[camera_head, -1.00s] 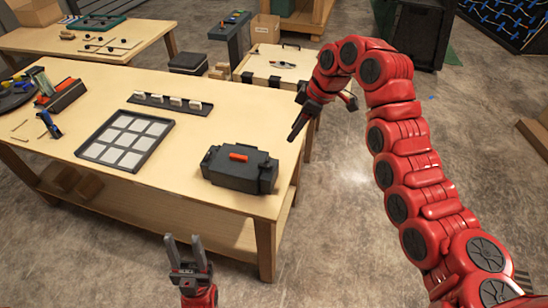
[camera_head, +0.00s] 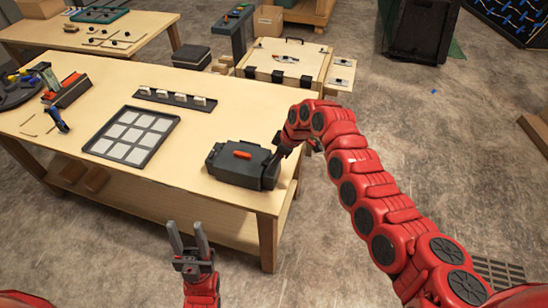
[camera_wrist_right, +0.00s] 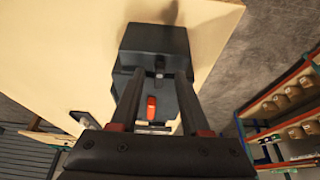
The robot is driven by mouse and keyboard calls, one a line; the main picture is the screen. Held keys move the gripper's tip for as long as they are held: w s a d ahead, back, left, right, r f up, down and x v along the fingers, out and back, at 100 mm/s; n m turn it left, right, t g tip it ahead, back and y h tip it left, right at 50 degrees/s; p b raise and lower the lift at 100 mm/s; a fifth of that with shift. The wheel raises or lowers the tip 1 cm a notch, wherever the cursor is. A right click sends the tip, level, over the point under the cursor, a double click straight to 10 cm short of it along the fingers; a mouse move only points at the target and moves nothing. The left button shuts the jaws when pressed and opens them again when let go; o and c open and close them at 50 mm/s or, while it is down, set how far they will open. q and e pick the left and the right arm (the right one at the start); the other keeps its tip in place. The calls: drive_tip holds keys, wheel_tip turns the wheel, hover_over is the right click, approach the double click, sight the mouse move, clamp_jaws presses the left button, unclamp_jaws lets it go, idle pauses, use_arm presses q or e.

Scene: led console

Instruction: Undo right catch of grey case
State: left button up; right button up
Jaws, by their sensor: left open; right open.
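The grey case (camera_head: 236,164) is a dark box with an orange-red handle (camera_head: 242,154) on its lid, lying closed near the right end of the wooden workbench. My right gripper (camera_head: 279,154) is at the case's right end; its fingertips are partly hidden in the head view. In the right wrist view the open fingers of my right gripper (camera_wrist_right: 160,98) straddle part of the case (camera_wrist_right: 155,42), with the orange handle (camera_wrist_right: 152,106) between them. I cannot tell whether they touch it, nor the state of the right catch. My left gripper (camera_head: 190,240) is open and empty in front of the bench.
On the workbench (camera_head: 90,178) stand a tray of white squares (camera_head: 132,138) and a black rail with white pieces (camera_head: 176,99). A wooden chest (camera_head: 289,64) stands behind it.

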drive_tip(key=shift+f, duration=0.2)
drive_tip(key=shift+c, duration=0.2)
clamp_jaws()
